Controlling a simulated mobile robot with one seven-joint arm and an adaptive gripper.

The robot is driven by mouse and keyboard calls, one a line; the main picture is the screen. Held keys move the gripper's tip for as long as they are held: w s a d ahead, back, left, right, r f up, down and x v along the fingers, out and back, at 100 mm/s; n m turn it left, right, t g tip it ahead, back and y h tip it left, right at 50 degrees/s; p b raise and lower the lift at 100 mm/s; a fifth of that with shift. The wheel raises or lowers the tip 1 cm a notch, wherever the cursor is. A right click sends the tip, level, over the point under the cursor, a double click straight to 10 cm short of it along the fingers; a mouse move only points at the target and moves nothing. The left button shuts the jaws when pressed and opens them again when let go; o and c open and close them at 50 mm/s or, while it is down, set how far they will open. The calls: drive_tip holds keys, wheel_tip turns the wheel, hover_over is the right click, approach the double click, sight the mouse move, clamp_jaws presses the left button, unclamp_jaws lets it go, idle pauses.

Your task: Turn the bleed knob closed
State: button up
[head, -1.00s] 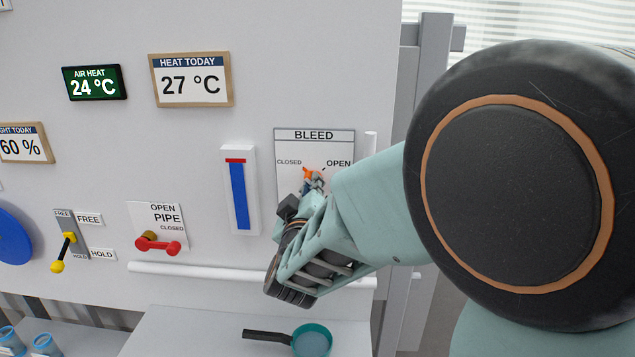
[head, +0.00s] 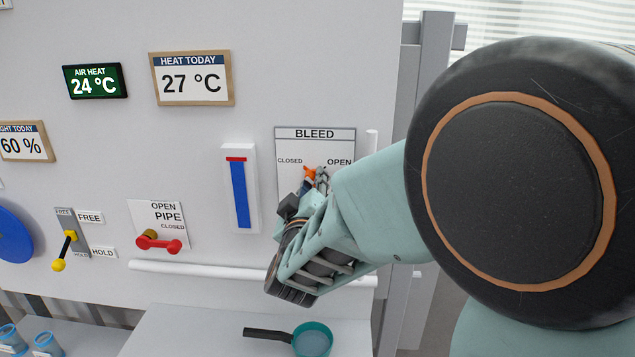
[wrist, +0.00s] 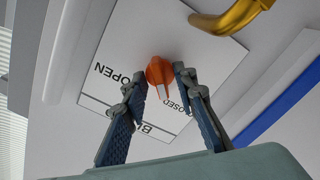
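The bleed knob is orange (head: 309,173) and sits on the white BLEED plate (head: 290,147), with CLOSED printed at the left and OPEN at the right. In the wrist view the knob (wrist: 160,74) shows between my two fingers, its narrow part toward the plate's lettering. My gripper (wrist: 159,80) is open around the knob, with the right finger very near it and a small gap at the left finger. In the head view my gripper (head: 314,182) hides part of the knob and the lower plate.
A blue gauge (head: 239,190) and the red pipe lever (head: 158,242) are left of the plate. A white rail (head: 200,272) runs below. A brass-coloured pipe (wrist: 233,18) is close by in the wrist view. A pan (head: 312,339) lies on the shelf below.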

drive_tip(key=s, duration=0.7)
drive_tip(key=shift+s+a, duration=0.15)
drive_tip(key=shift+s, duration=0.1)
